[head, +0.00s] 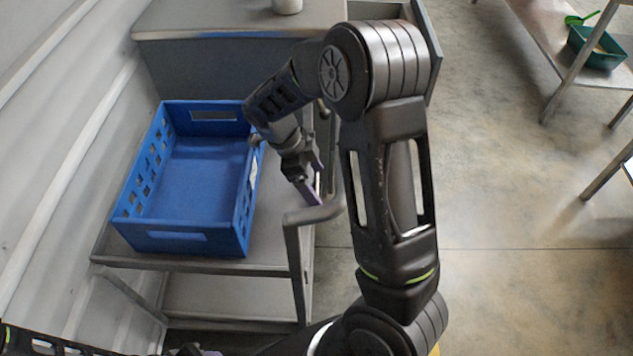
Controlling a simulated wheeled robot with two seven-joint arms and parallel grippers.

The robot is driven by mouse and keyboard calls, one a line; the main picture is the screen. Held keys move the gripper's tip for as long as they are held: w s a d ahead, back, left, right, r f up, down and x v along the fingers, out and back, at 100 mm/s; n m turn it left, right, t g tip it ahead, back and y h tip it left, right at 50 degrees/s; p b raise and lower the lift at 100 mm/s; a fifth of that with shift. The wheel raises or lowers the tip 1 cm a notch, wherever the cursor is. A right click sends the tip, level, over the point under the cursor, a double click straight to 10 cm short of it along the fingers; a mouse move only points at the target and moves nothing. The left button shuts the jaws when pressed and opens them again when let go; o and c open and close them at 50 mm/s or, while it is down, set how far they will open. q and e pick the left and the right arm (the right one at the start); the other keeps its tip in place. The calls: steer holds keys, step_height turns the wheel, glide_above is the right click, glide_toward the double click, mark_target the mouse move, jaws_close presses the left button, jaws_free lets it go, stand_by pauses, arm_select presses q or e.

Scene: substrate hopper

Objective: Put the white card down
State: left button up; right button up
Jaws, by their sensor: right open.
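A small whitish flat patch (253,178) shows at the right wall of the blue crate (185,243). It may be the white card, but it is too small to be sure. My right gripper (311,188) is open, pointing down beside the cart's handle, to the right of the crate and apart from the patch. I see nothing between its fingers. My left arm comes in at the bottom left, and only a sliver of its gripper (195,350) shows at the bottom edge; its fingers are mostly cut off.
The crate looks empty and stands on a grey cart (270,258) with a raised handle (313,214) at its right. A grey cabinet (240,60) with an open drawer stands behind, bearing a white container (287,5). A green tray (597,50) with a scoop is at the far right.

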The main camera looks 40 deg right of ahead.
arm_select(q)
steer(key=shift+r+p, duration=0.5)
steer(key=shift+r, duration=0.05)
arm_select(e)
steer(key=v, duration=1.1)
